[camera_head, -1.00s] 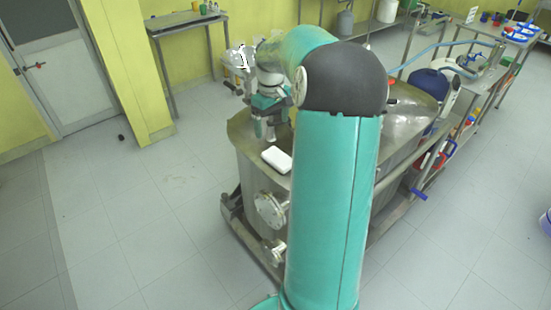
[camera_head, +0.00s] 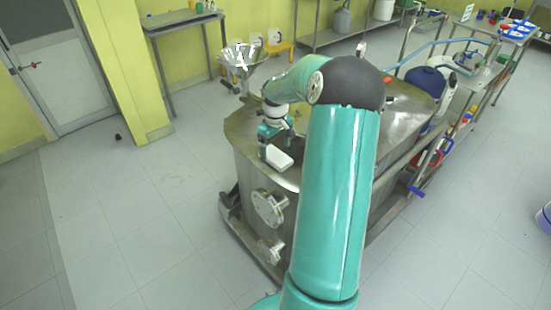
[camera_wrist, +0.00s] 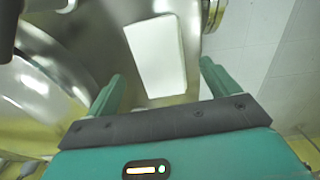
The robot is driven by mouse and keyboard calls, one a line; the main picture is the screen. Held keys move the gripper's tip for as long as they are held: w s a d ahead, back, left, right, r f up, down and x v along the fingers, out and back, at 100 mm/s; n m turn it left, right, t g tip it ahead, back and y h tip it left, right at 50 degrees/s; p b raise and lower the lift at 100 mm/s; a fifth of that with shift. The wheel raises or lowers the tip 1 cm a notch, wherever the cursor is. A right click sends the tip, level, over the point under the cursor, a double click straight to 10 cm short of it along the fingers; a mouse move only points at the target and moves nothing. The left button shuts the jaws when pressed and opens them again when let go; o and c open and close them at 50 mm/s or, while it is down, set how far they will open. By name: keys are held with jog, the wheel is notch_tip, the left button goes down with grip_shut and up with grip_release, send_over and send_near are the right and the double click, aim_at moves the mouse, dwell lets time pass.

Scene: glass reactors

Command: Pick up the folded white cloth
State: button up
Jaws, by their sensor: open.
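The folded white cloth (camera_head: 276,157) lies flat on the top of the steel reactor near its front left edge. In the wrist view the white cloth (camera_wrist: 157,54) is a pale block just ahead of my gripper (camera_wrist: 162,84), lying across the gap between the two green fingers. My gripper (camera_head: 272,143) is open and empty, with a finger on each side of the line to the cloth. The head view shows it close above the cloth, partly covering it. I cannot tell the exact height between them.
The steel reactor top (camera_head: 241,123) is bare around the cloth. A blue container (camera_head: 426,82) stands at the reactor's right end. A flanged port (camera_head: 268,207) sticks out of the front wall.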

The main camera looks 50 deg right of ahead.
aim_at(275, 155)
notch_tip(275, 155, down, 3)
jog(key=shift+f, duration=0.1)
jog(key=c, duration=1.1)
jog(key=shift+o, duration=0.2)
notch_tip(275, 155, up, 10)
